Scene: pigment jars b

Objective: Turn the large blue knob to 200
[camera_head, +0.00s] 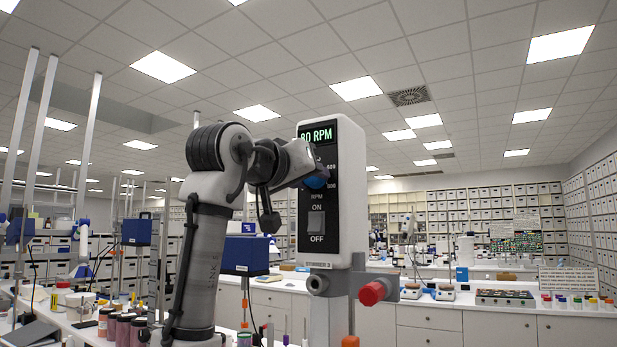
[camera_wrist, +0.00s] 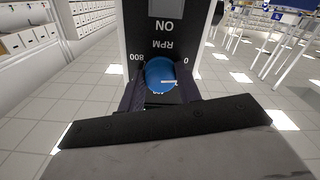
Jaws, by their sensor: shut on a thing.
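The large blue knob (camera_wrist: 160,72) sits on the black front panel of a white stirrer unit (camera_head: 350,190). My gripper (camera_wrist: 162,84) is shut on the knob, with one dark finger on each side of it. A lower label is mostly hidden. In the head view only a piece of the knob (camera_head: 317,182) shows beside my gripper (camera_head: 312,178). The green display (camera_head: 317,135) reads 80 RPM, as far as it shows.
An ON/OFF switch (camera_head: 316,222) lies below the knob on the same panel. A red clamp knob (camera_head: 372,293) sticks out under the unit. Another blue stirrer (camera_head: 246,253) stands behind my arm. Jars (camera_head: 122,328) stand on the bench at the lower left.

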